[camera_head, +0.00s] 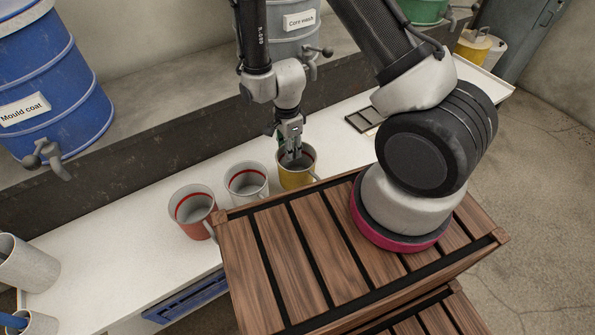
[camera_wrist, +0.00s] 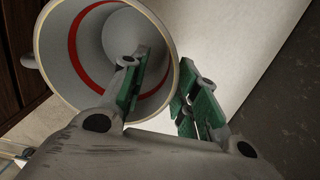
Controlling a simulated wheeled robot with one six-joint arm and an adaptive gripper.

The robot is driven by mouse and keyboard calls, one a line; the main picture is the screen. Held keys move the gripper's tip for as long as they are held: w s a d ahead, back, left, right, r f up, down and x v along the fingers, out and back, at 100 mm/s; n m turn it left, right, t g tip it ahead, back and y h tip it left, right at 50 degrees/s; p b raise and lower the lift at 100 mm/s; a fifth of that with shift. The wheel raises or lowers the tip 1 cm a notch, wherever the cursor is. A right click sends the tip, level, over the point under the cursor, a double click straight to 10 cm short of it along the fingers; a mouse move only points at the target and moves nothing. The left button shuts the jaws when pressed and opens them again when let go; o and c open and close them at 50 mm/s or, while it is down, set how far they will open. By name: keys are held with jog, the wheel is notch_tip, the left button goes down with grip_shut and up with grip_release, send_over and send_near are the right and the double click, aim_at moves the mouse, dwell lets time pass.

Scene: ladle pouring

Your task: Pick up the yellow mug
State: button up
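The yellow mug (camera_head: 297,181) stands upright on the white bench, with a red ring inside its pale interior. My gripper (camera_head: 291,150) points down at its far rim. In the wrist view, the mug (camera_wrist: 97,25) fills the upper left, its handle at the left edge. My gripper (camera_wrist: 172,92) is open there, with green-padded fingers apart. One finger shows over the mug's mouth and the other outside the rim, with the rim between them. I cannot tell how deep the inner finger reaches.
A white mug (camera_head: 246,182) and a red mug (camera_head: 194,212) stand to the left on the white bench (camera_head: 110,235). A blue drum (camera_head: 55,90) and a grey drum (camera_head: 290,40) with taps stand behind. A slatted wooden surface (camera_head: 290,255) lies in front.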

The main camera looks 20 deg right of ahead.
notch_tip(320, 180, down, 4)
jog(key=shift+r, duration=0.25)
jog(key=shift+c, duration=0.5)
grip_shut()
jog(key=shift+r, duration=0.1)
